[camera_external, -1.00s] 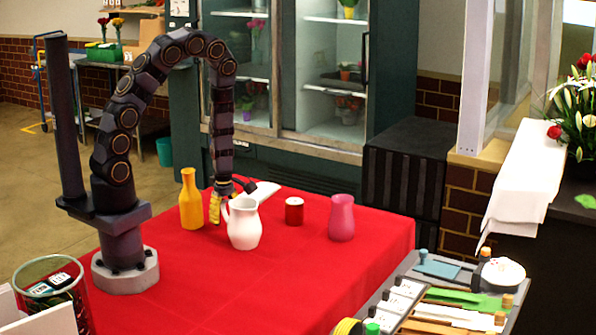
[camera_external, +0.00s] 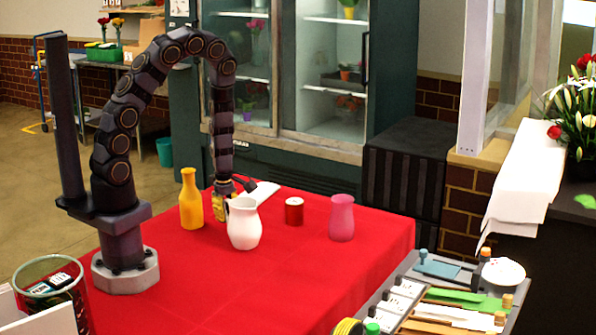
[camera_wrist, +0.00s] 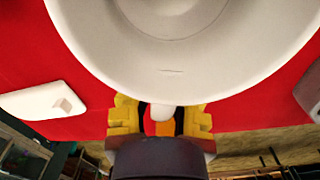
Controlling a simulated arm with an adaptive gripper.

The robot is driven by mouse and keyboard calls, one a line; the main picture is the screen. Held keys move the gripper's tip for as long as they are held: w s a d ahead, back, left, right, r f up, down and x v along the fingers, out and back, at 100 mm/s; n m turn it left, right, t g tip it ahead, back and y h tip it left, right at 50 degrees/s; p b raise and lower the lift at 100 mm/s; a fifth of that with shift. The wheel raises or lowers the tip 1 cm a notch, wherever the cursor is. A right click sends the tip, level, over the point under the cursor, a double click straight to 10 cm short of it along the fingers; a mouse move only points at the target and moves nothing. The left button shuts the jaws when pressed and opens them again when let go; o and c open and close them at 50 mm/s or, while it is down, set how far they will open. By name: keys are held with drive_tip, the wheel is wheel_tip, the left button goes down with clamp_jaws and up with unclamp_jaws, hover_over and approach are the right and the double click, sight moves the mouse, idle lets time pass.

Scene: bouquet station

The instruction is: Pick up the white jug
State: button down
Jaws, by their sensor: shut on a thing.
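The white jug (camera_external: 244,228) stands upright on the red tablecloth, and its wide rim fills the top of the wrist view (camera_wrist: 170,75). My gripper (camera_external: 222,205) is at the jug's left side, where the handle is. In the wrist view, the yellow fingers (camera_wrist: 160,118) are shut on the jug, with a white part of its handle between them. The jug hides part of the fingers in the outside view.
A yellow bottle (camera_external: 191,202) stands close to the left of my gripper. A red can (camera_external: 294,211) and a pink vase (camera_external: 342,219) stand to the right of the jug. A white flat object (camera_external: 262,192) lies behind it. The front of the red tablecloth (camera_external: 235,290) is clear.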

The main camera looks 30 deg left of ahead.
drive_tip(key=shift+r, duration=4.85)
